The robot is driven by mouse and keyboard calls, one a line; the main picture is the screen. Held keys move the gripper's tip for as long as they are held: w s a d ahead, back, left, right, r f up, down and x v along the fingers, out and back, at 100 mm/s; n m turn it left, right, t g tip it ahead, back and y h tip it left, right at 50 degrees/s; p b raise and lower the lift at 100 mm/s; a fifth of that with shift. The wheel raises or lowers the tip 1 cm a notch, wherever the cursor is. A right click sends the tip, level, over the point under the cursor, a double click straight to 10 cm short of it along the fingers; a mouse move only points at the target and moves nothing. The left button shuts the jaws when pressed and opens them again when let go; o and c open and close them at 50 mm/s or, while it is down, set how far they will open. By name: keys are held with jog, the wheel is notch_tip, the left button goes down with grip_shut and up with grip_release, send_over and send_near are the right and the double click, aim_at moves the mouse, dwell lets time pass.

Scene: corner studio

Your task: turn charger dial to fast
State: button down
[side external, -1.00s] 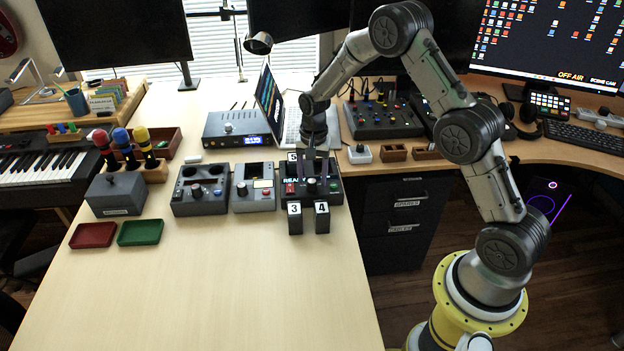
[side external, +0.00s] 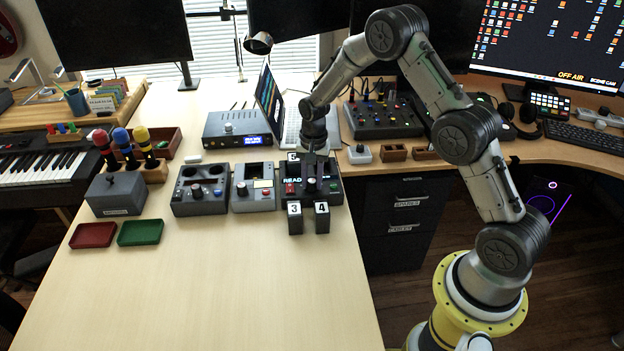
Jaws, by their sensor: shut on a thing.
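The charger (side external: 336,198) is a dark box at the right end of the row of devices on the table. It has a lit display reading "READ…", a red button (side external: 290,189) and a dark dial (side external: 312,185). My gripper (side external: 312,174) points down over the charger from behind, its fingers shut on the dial. The fingers partly cover the dial and display, so I cannot read the dial's setting.
Two other grey devices (side external: 200,190) (side external: 254,186) stand left of the charger. A laptop (side external: 290,125) and a black box with a blue display (side external: 237,128) are behind. Red (side external: 92,235) and green (side external: 140,232) trays lie at left. The front table is clear.

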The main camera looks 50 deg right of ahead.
aim_at(313, 180)
jog(key=n, duration=0.4)
jog(key=shift+n, duration=0.4)
jog(key=n, duration=0.5)
jog(key=shift+d+r, duration=0.1)
jog(key=shift+n, duration=0.3)
jog(key=c, duration=0.6)
grip_release()
notch_tip(313, 180, up, 14)
jog(key=shift+d+f, duration=0.15)
dwell(0.4)
